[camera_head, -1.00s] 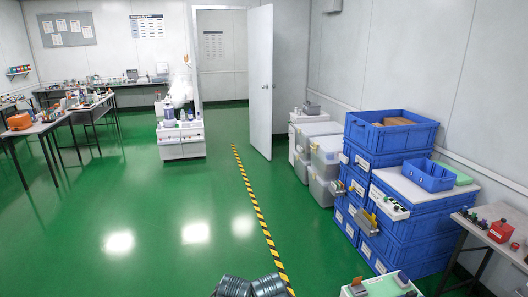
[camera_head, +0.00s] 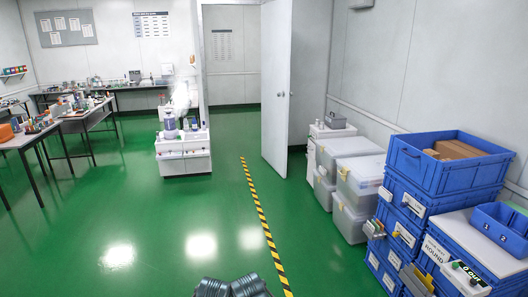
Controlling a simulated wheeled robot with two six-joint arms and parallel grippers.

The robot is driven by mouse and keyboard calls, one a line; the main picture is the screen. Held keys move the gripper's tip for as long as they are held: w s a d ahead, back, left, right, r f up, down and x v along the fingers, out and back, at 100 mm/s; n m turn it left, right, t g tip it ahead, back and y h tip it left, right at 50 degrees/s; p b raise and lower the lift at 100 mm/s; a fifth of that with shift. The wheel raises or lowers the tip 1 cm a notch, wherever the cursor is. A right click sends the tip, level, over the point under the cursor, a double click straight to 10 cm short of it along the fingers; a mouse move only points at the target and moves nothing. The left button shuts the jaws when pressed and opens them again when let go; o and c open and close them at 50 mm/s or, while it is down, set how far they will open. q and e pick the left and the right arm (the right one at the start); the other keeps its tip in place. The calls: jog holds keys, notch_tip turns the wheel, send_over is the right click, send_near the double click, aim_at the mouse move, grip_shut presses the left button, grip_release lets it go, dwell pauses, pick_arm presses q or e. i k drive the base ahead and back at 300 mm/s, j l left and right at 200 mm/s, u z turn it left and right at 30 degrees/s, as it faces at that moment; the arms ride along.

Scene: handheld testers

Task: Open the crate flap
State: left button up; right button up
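Blue crates are stacked at the right. The top open crate (camera_head: 410,165) holds brown cardboard (camera_head: 455,150). Below it are more blue crates with white labels (camera_head: 413,205) and small coloured fittings on their front faces. A nearer blue stack (camera_head: 440,262) has a label that reads "ROUND" and a yellowish piece (camera_head: 418,280) low on its front. I cannot tell which part is the crate flap, or whether any flap is open. Neither of my grippers shows.
Clear plastic bins (camera_head: 358,185) stand beyond the crates. A white door (camera_head: 277,90) stands open. A white cart (camera_head: 184,152) and worktables (camera_head: 75,118) are at the left. The green floor (camera_head: 190,230) is clear around a yellow-black stripe (camera_head: 262,220).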

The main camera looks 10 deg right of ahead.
aim_at(414, 163)
jog(key=i+z, duration=0.4)
jog(key=i, duration=0.25)
jog(key=i+j+z, duration=0.25)
jog(key=i+z, duration=0.15)
jog(key=i, duration=0.25)
jog(key=i+l+z, duration=0.1)
jog(key=i+z, duration=0.15)
jog(key=z, duration=0.15)
jog(key=i+z, duration=0.5)
jog(key=z, duration=0.25)
jog(key=i+j+z, duration=0.15)
jog(key=z, duration=0.25)
jog(key=i+j+z, duration=0.25)
jog(key=i+z, duration=0.15)
jog(key=i, duration=0.1)
